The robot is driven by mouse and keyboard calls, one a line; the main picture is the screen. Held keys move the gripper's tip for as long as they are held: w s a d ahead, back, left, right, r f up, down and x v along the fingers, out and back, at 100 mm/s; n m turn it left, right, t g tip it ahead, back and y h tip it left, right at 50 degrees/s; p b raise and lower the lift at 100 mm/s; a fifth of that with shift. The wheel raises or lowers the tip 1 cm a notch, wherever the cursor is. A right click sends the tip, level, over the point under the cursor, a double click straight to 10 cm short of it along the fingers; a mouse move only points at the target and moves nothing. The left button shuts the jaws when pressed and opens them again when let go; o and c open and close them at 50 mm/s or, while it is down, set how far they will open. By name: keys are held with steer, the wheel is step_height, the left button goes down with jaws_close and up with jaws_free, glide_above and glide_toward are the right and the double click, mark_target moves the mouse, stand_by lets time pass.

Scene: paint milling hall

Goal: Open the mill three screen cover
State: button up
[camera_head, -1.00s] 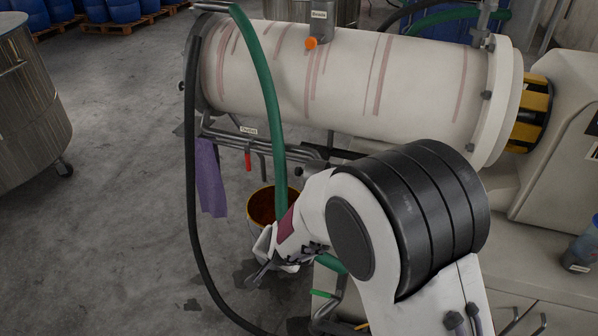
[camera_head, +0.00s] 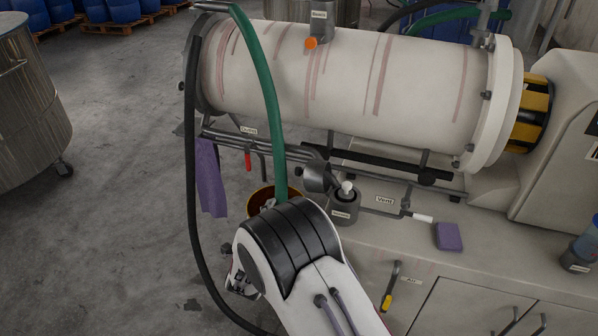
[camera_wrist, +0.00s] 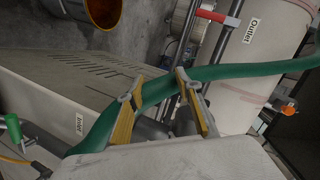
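The mill is a white horizontal cylinder (camera_head: 345,90) with reddish streaks. A grey box (camera_head: 320,22) with a small, illegible label and an orange knob (camera_head: 311,43) sits on its top; the knob also shows in the wrist view (camera_wrist: 288,110). I cannot tell which part is the screen cover. My gripper (camera_head: 240,282) is low, left of the bench front, partly hidden by my arm. In the wrist view my gripper (camera_wrist: 157,88) has its yellow-padded fingers apart. A green hose (camera_wrist: 215,72) crosses at the fingers; I cannot tell whether they touch it.
The green hose (camera_head: 266,90) and a black hose (camera_head: 192,170) hang at the mill's left end. A bucket (camera_head: 260,198) stands below. The bench carries a grey fitting (camera_head: 345,205), a Vent pipe (camera_head: 405,212) and a purple block (camera_head: 448,236).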

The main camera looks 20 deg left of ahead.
mark_target(298, 175)
steer(key=w+d+r+m+t+h, duration=0.2)
steer(key=r+m, duration=0.3)
steer(key=r, duration=0.3)
steer(key=shift+w+d+r+t+h, duration=0.15)
steer(key=shift+d+r+t+h, duration=0.2)
steer(key=shift+d+t, duration=0.5)
steer(key=shift+w, duration=0.1)
steer(key=shift+w, duration=3.8)
jaws_close()
